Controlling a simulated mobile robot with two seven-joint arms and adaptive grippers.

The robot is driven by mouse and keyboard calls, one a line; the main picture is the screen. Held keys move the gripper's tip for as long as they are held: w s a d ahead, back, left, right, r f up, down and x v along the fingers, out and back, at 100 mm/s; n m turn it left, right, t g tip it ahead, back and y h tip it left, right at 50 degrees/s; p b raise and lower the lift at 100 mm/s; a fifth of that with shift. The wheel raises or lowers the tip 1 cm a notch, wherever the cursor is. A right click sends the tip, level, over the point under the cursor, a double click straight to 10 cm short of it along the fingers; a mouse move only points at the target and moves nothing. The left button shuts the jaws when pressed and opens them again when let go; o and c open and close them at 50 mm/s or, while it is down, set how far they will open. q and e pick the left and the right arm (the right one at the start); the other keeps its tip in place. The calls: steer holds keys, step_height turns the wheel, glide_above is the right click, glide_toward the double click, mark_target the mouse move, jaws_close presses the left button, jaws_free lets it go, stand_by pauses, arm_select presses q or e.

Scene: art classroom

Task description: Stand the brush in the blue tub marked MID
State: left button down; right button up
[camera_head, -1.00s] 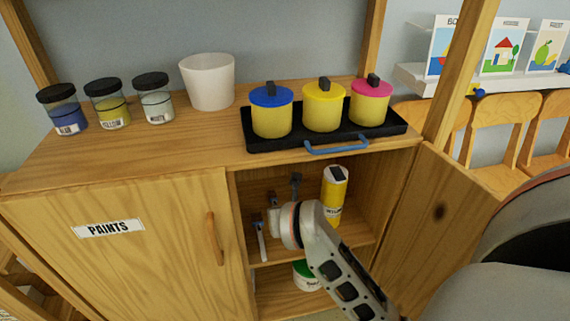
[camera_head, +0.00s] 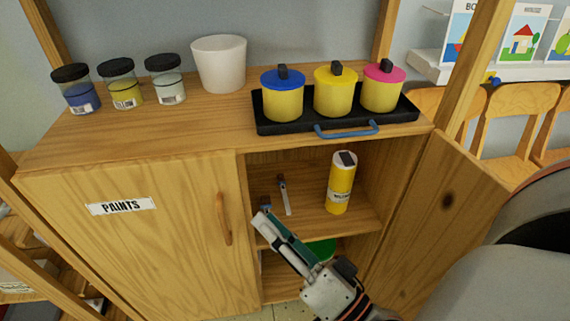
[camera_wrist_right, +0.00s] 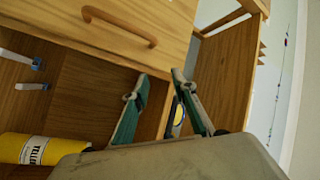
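A slim brush-like thing (camera_head: 285,196) with a pale handle and a dark reddish end lies on the open cupboard's upper shelf. A second small piece with a blue end (camera_head: 265,202) shows beside it, partly hidden by my gripper. I see no blue tub marked MID. My left gripper is out of view.
The PAINTS door (camera_head: 150,245) is shut; the right door (camera_head: 440,215) is open. Lidded pots on a black tray (camera_head: 283,126), jars and a white bucket (camera_head: 219,64) stand on top.

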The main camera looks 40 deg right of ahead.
steer(key=s+a+f+n+g+y, duration=0.1)
steer(key=s+a+f+n+g, duration=0.3)
steer(key=s+f+n, duration=0.2)
steer(key=s+a+f+n+g+y, duration=0.2)
steer(key=s+f+n, duration=0.4)
steer(key=f, duration=0.3)
steer(key=a+n+g, duration=0.1)
steer(key=g, duration=0.1)
steer(key=shift+s+a+g, duration=0.15)
steer(key=shift+a+g, duration=0.15)
steer(key=shift+a, duration=0.1)
